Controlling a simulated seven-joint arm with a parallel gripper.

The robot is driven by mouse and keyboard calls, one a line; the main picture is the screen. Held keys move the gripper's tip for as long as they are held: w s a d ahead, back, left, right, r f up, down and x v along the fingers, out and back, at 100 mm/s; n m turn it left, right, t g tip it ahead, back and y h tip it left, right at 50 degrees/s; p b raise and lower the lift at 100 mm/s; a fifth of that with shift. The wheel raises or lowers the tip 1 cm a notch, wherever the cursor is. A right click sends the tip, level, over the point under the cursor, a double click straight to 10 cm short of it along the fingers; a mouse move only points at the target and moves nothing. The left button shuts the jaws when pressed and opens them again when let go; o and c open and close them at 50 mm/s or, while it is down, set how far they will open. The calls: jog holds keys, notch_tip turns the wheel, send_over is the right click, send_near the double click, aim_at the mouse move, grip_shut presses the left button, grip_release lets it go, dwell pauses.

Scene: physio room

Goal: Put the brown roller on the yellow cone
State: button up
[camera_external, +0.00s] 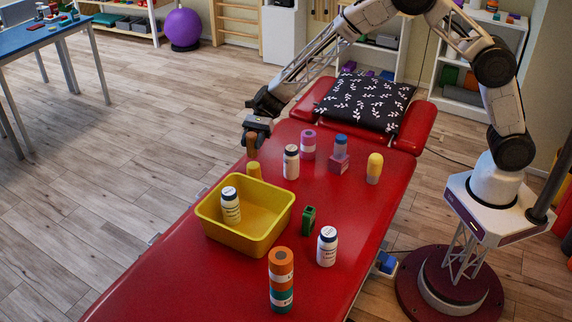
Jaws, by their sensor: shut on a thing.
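My gripper (257,128) is shut on the brown roller (252,146), which hangs upright below the fingers. The yellow cone (254,170) stands on the red treatment table (180,277), just behind the yellow tub. The roller is right above the cone in the picture, with its lower end close to the cone's top. I cannot tell whether the two touch. The cone's lower part is hidden by the tub's rim.
The yellow tub (271,233) holds a white bottle (230,207). Another white bottle (291,163) and a pink roll (308,146) stand right of the cone. A green block (309,220), a bottle (327,247) and an orange-and-teal stack (281,262) stand nearer. A patterned pillow (366,101) lies behind.

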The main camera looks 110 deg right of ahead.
aim_at(253, 150)
jog(key=shift+f, duration=1.85)
jog(key=shift+f, duration=0.1)
jog(key=o, duration=0.9)
jog(key=shift+s, duration=0.1)
jog(key=v, duration=1.2)
